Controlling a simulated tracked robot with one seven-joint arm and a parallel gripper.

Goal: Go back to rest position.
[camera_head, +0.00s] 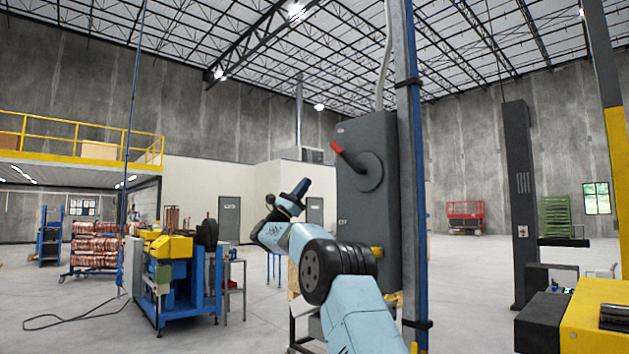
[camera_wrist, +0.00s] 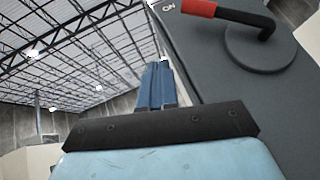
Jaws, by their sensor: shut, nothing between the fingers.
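My gripper (camera_head: 301,188) is raised in front of a grey electrical box, at the left of the box in the head view. In the wrist view my gripper (camera_wrist: 157,82) points up and away, with its blue fingers together and nothing between them. The grey box (camera_head: 383,205) has a lever with a red grip (camera_head: 338,146) on a round hub. In the wrist view the red grip (camera_wrist: 198,8) and the dark lever (camera_wrist: 247,18) lie at the upper right, beside an "ON" mark. My gripper is apart from the lever.
The box is mounted beside a blue and grey post (camera_head: 409,120). A blue and yellow machine (camera_head: 176,275) stands at the left, with a rack of copper coils (camera_head: 95,247) behind it. A yellow and black machine (camera_head: 597,325) is at the lower right. Open floor lies between them.

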